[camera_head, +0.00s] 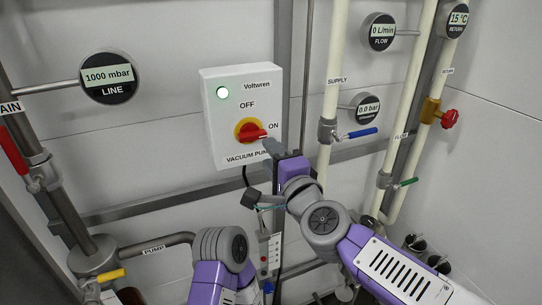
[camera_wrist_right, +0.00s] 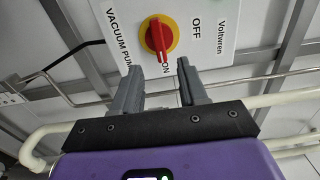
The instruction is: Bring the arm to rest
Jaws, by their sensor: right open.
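My right gripper (camera_head: 272,148) is at the lower right of the vacuum pump switch box (camera_head: 226,125), close to the red rotary knob (camera_head: 250,131) on its yellow disc.
Cream pipes with a blue-handled valve (camera_head: 355,134) and a green-handled valve (camera_head: 403,183) stand to the right. A dark pipe with a red-handled valve (camera_head: 14,150) is at the left. A yellow handle (camera_head: 111,276) is lower left.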

